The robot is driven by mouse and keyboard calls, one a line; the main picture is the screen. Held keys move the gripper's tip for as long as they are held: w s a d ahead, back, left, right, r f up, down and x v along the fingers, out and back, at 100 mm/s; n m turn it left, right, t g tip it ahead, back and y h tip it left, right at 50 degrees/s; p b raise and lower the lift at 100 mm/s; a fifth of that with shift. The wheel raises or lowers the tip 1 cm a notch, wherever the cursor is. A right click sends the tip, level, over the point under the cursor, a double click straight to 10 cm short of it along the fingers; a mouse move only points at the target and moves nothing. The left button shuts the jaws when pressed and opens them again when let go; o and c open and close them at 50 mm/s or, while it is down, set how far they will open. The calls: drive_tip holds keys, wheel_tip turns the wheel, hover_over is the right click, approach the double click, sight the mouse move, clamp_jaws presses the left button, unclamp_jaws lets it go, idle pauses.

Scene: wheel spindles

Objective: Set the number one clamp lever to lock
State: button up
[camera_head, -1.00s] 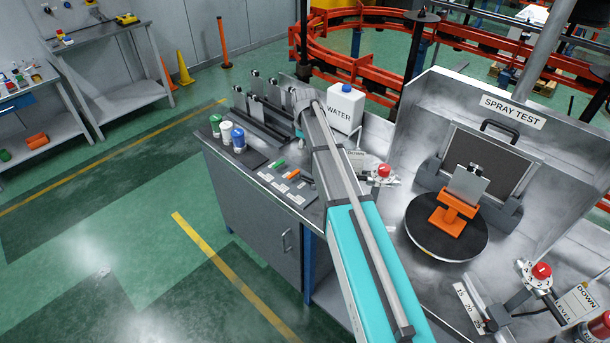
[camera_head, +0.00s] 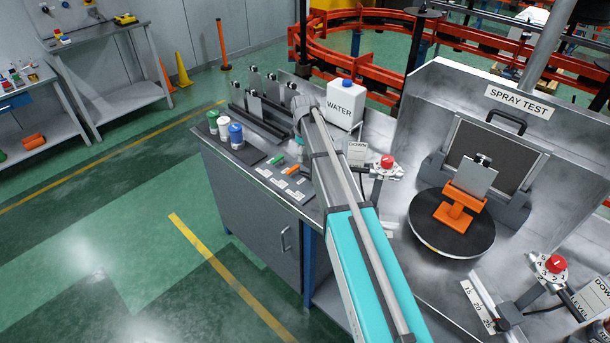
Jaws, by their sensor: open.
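No lever that I can identify as the number one clamp lever shows clearly. A row of small upright clamps (camera_head: 268,85) holding grey plates stands at the back left of the bench; any levers or numbers on them are too small to read. My arm runs from the bottom right up to a joint above the bench, near the right end of this row. My gripper is hidden behind the arm, so its fingers do not show. At the right, a grey plate (camera_head: 474,177) stands tilted in an orange holder (camera_head: 457,212) on a black round turntable (camera_head: 450,236).
A white water container (camera_head: 341,104) stands just right of the arm's far end. Red knobs (camera_head: 387,161) and (camera_head: 557,264) stand on the bench.

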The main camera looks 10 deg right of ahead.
sight(304, 172)
drive_tip(key=shift+f+b, duration=3.75)
drive_tip(key=shift+f, duration=0.3)
clamp_jaws()
